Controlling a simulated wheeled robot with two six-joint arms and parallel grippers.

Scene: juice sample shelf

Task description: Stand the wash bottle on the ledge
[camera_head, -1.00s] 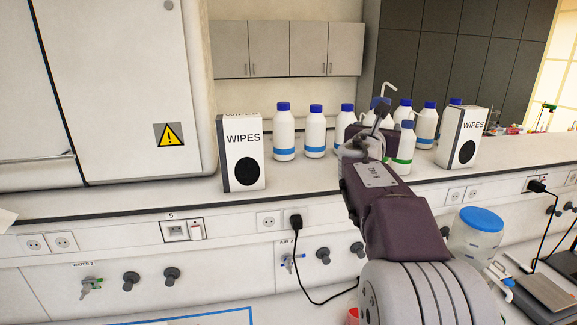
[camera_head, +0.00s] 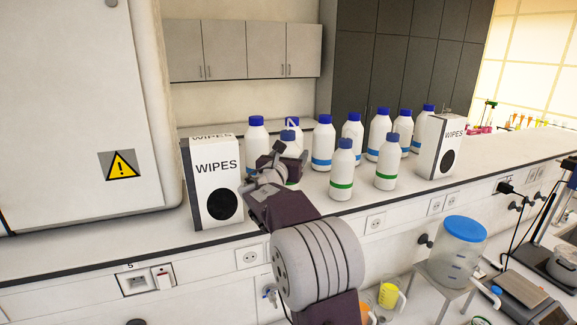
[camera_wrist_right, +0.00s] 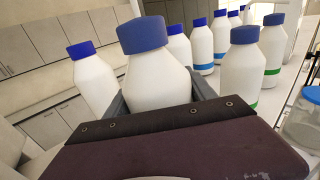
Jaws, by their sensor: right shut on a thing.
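My right gripper (camera_head: 283,165) is shut on a white bottle with a dark blue cap, which I take to be the wash bottle (camera_head: 292,149). A thin white spout seems to show at its cap in the head view. In the right wrist view the wash bottle (camera_wrist_right: 150,80) fills the space between the jaws, and no spout is clear there. The gripper hides much of its body. It is upright or nearly so, over the ledge (camera_head: 290,206); I cannot tell whether its base touches. My left gripper is not in view.
Blue-banded bottles (camera_head: 323,143) stand in a row behind. Two green-banded bottles (camera_head: 342,172) (camera_head: 387,164) stand just right of my gripper. A wipes box (camera_head: 214,184) is close on the left, another (camera_head: 440,148) at the right. Ledge front between them is partly free.

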